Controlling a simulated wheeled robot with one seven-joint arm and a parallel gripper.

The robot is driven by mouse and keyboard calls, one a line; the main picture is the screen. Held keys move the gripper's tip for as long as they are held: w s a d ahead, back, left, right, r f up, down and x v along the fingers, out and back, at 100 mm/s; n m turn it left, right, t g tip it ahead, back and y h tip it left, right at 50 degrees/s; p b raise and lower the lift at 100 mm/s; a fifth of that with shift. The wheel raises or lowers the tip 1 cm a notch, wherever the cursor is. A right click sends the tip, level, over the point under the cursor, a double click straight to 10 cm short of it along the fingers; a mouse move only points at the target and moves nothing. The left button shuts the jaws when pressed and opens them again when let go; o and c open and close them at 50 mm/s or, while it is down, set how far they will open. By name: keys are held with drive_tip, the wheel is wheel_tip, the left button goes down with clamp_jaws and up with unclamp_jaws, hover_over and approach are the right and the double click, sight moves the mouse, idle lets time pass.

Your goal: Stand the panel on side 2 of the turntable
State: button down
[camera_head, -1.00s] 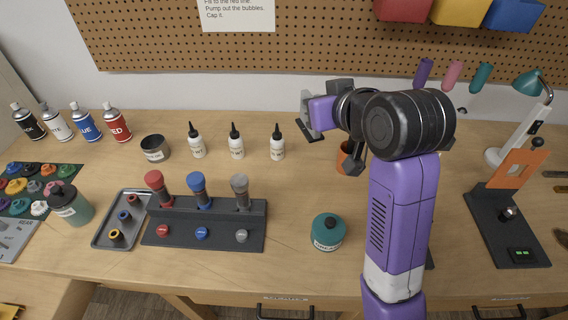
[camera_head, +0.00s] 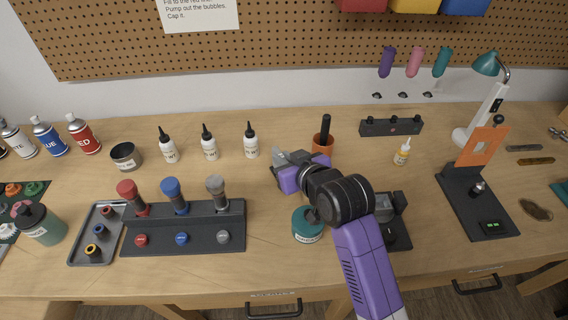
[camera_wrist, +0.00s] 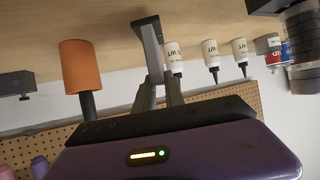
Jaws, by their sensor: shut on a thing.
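My gripper (camera_head: 283,170) is left of the arm's wrist, above the middle of the bench. In the wrist view its two grey fingers (camera_wrist: 157,45) are close together. They are shut on a thin grey piece (camera_head: 280,157), seen small and nearly edge-on; I cannot tell if it is the panel. A dark device (camera_head: 398,235) is partly hidden behind my arm. I cannot make out which thing is the turntable, or its side 2.
A teal jar (camera_head: 308,226) is close in front. White dropper bottles (camera_head: 251,142) stand to the left, and a black rack (camera_head: 185,238) front left. Bare bench lies between rack and bottles.

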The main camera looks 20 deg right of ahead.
drive_tip(key=shift+f, duration=0.95)
drive_tip(key=shift+f, duration=0.1)
drive_tip(key=c, duration=1.4)
unclamp_jaws()
